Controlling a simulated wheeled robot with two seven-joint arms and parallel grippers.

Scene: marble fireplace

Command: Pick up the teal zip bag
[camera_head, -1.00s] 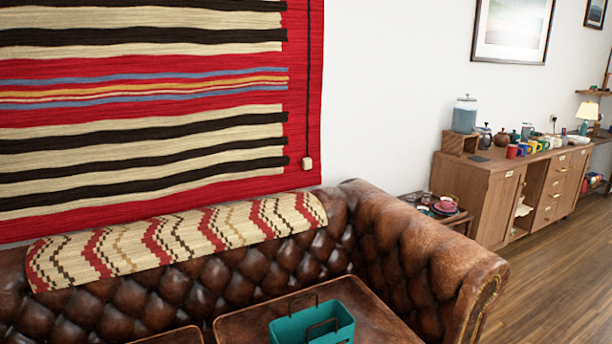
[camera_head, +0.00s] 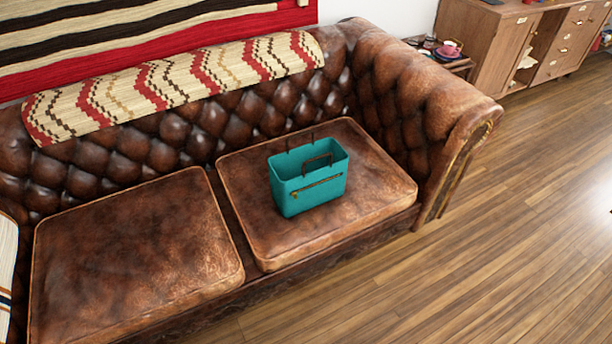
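The teal zip bag (camera_head: 312,190) stands upright on the right seat cushion (camera_head: 255,222) of a brown leather sofa. It is a box-shaped bag with an open top, a zip across its front and two thin dark handles standing up. Nothing covers it. Neither of my grippers shows in the head view.
The left seat cushion (camera_head: 135,260) is bare. The tufted backrest (camera_head: 180,140) carries a patterned blanket (camera_head: 180,80), and the rolled armrest (camera_head: 425,95) rises right of the bag. Wooden floor (camera_head: 480,260) lies open in front. A small side table (camera_head: 455,62) and cabinet (camera_head: 530,45) stand behind.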

